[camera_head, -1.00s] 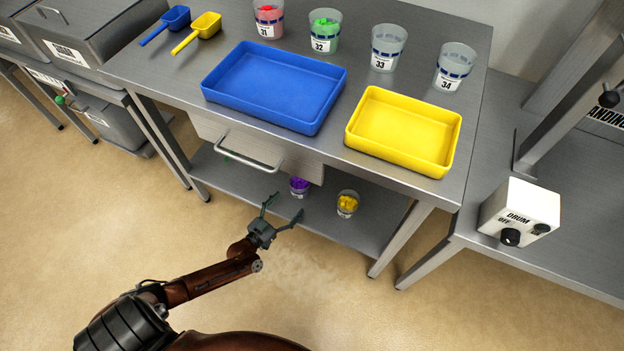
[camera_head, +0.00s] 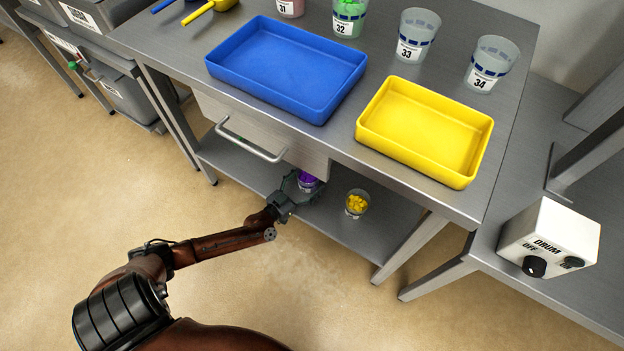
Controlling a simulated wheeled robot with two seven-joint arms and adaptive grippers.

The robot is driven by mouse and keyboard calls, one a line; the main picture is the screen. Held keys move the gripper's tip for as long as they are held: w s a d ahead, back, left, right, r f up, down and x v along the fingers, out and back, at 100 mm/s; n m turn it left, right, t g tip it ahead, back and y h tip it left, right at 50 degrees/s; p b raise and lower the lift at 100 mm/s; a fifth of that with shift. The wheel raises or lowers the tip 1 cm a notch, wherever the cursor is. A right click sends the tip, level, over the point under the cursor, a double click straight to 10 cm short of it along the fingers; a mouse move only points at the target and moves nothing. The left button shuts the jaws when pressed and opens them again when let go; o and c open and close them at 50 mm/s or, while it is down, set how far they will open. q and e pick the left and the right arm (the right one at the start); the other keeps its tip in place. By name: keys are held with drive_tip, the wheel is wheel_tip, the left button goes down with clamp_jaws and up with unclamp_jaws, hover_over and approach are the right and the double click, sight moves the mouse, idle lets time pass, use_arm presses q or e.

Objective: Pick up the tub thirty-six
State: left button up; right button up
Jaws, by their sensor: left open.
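Two small clear tubs stand on the lower shelf (camera_head: 375,238) under the table. One tub holds purple pieces (camera_head: 307,182), partly hidden by my gripper and the drawer above. The other holds yellow pieces (camera_head: 356,203) and stands to its right, in the open. Their labels are too small to read, so I cannot tell which is thirty-six. My left gripper (camera_head: 303,188) is open at the purple tub, with its fingers spread around or beside it; I cannot tell whether they touch it. My right gripper is not in view.
The drawer handle (camera_head: 250,142) and tabletop edge overhang the shelf. On top are a blue tray (camera_head: 285,65), a yellow tray (camera_head: 425,130) and tubs 31, 32, 33 (camera_head: 416,38) and 34 (camera_head: 490,65). A table leg (camera_head: 410,245) stands right of the yellow-filled tub.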

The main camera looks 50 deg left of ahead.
use_arm(q)
drive_tip(key=c, duration=1.4)
drive_tip(key=shift+c, duration=0.6)
drive_tip(key=shift+r, duration=0.25)
